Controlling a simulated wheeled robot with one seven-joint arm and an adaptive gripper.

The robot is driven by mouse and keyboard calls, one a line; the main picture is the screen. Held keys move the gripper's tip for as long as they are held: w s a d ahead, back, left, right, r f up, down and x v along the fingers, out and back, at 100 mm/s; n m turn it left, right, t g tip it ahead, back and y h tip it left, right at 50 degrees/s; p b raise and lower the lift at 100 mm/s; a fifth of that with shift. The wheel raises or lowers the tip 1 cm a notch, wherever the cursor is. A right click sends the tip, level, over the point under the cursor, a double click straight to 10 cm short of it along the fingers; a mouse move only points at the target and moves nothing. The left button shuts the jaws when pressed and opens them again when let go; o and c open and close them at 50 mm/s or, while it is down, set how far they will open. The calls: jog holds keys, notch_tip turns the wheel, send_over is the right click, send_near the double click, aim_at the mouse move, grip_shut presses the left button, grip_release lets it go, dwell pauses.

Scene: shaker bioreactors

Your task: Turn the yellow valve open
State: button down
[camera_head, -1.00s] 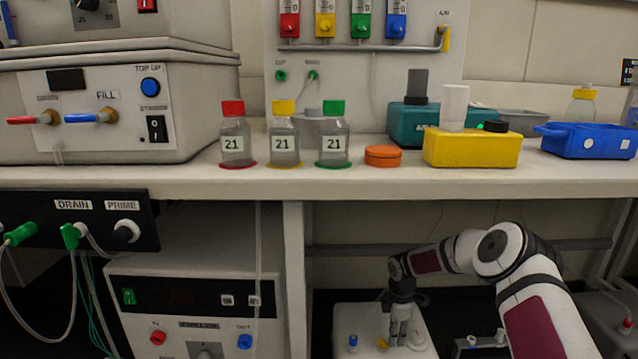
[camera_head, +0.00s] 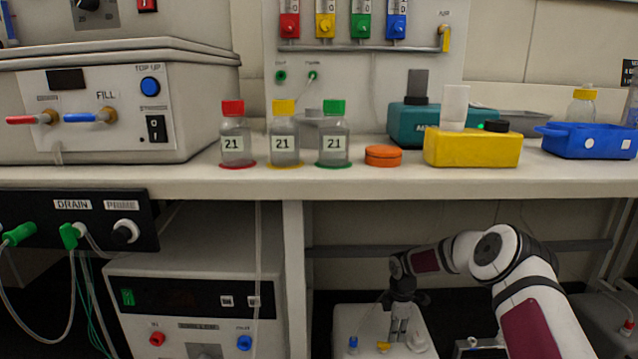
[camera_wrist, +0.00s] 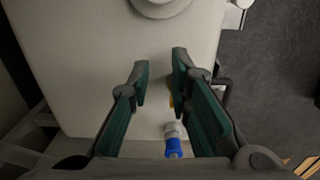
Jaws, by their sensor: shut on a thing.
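The small yellow valve (camera_head: 383,347) sits on top of a low white box (camera_head: 348,318) under the bench. My gripper (camera_head: 396,338) points down at the box top, right beside the yellow valve. In the wrist view, my gripper (camera_wrist: 160,68) has its fingers a small gap apart. A sliver of the yellow valve (camera_wrist: 171,99) shows at the inner side of the right finger, and the finger hides the rest. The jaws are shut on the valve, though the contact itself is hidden. A blue-capped fitting (camera_wrist: 173,140) stands near the yellow valve.
The bench edge (camera_head: 440,183) runs above my arm. A chiller unit (camera_head: 195,285) stands left of the white box. A second yellow handle (camera_head: 445,38) is on the back panel, far from my gripper. Bottles and a yellow block (camera_head: 470,150) stand on the bench.

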jog(key=shift+s+d+f, duration=0.15)
jog(key=shift+s+f, duration=0.05)
jog(key=shift+f, duration=0.55)
notch_tip(320, 180, up, 6)
jog(key=p, duration=0.3)
jog(key=shift+r+p, duration=0.25)
jog(key=shift+p, duration=0.1)
jog(key=m+p, duration=0.2)
jog(key=m, duration=1.6)
send_near(385, 348)
jog(key=s, duration=0.3)
jog(key=shift+w+a+f+b, duration=0.1)
jog(key=shift+a+f+b, duration=0.1)
jog(key=shift+f+b, duration=1.15)
jog(key=shift+w+a+f+b, duration=0.15)
jog(key=shift+f+b, duration=0.6)
jog(key=shift+f, duration=1.2)
jog(key=shift+w, duration=0.4)
